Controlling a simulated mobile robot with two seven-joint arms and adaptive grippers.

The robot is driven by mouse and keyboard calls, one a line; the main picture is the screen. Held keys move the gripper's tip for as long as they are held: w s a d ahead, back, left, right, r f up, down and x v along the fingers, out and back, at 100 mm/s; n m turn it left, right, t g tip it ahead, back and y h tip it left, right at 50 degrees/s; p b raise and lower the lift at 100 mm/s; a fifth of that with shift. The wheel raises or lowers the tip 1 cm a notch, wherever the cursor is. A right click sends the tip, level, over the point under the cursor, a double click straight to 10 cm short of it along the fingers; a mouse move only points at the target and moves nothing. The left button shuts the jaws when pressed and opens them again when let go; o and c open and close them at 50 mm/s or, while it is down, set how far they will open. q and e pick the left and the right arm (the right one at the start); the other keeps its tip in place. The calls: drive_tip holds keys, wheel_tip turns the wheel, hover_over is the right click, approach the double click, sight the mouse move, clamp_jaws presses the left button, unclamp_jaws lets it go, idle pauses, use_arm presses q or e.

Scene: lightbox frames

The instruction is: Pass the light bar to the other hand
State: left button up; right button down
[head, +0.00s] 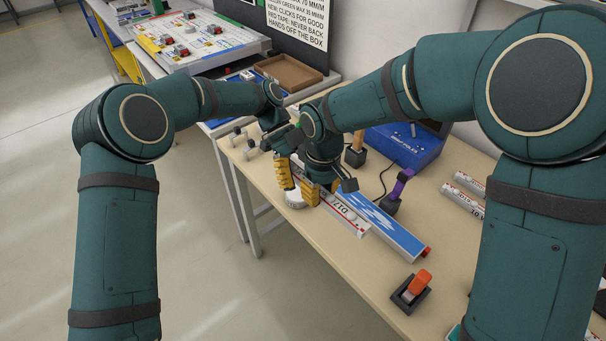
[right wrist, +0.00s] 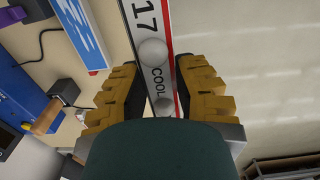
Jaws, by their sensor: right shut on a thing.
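The light bar (head: 348,217) is a long white bar with a red stripe and black "D17" lettering. In the right wrist view the light bar (right wrist: 144,18) runs between the yellow fingers, with "17" and "COOL" readable and round pale domes on it. My right gripper (head: 299,186) is shut on the bar, over the table. It also shows in the right wrist view (right wrist: 158,98).
A blue-and-white panel (head: 390,229) with a red end lies beside the bar. A blue box (head: 405,146), a purple-handled tool (head: 400,187) and an orange-topped device (head: 415,287) stand on the table (head: 330,260). White tubes (head: 462,197) lie at right. A brown tray (head: 290,73) sits behind.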

use_arm(q)
clamp_jaws()
use_arm(e)
drive_tip(key=c, duration=0.7)
unclamp_jaws()
drive_tip(key=shift+c, duration=0.2)
wheel_tip(320, 180, up, 12)
